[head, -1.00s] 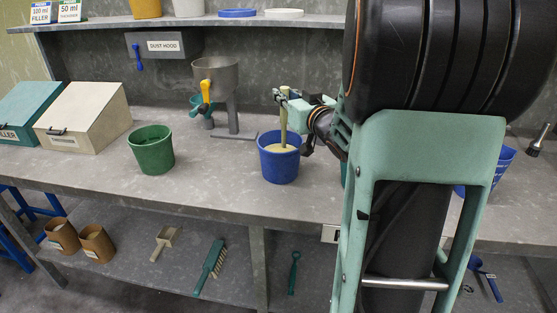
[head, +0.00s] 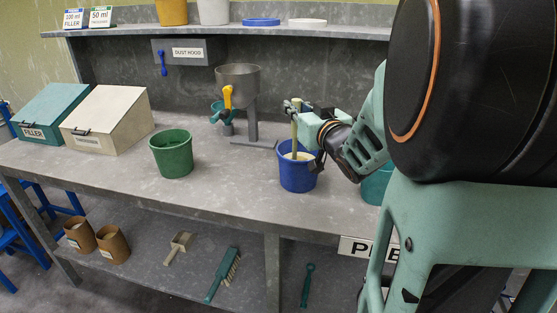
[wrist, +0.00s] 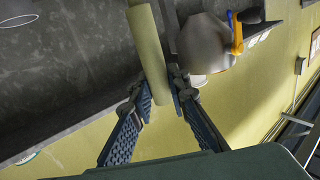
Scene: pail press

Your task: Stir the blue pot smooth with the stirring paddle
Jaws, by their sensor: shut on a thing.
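The blue pot (head: 298,176) stands upright on the grey bench, with pale material showing inside its rim. The stirring paddle's pale yellow-green handle (head: 294,136) rises nearly upright from the pot, a little left of its middle. The paddle's lower end is hidden inside the pot. My gripper (head: 294,108) is above the pot, shut on the upper handle. In the wrist view, the two dark textured fingers (wrist: 162,97) close around the handle (wrist: 148,45). How smooth the material is cannot be told.
A green pail (head: 171,156) stands left of the pot, and a hopper on a stand (head: 239,85) is behind. A teal container (head: 377,186) is close on the right, partly behind my arm. Bench in front of the pot is clear.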

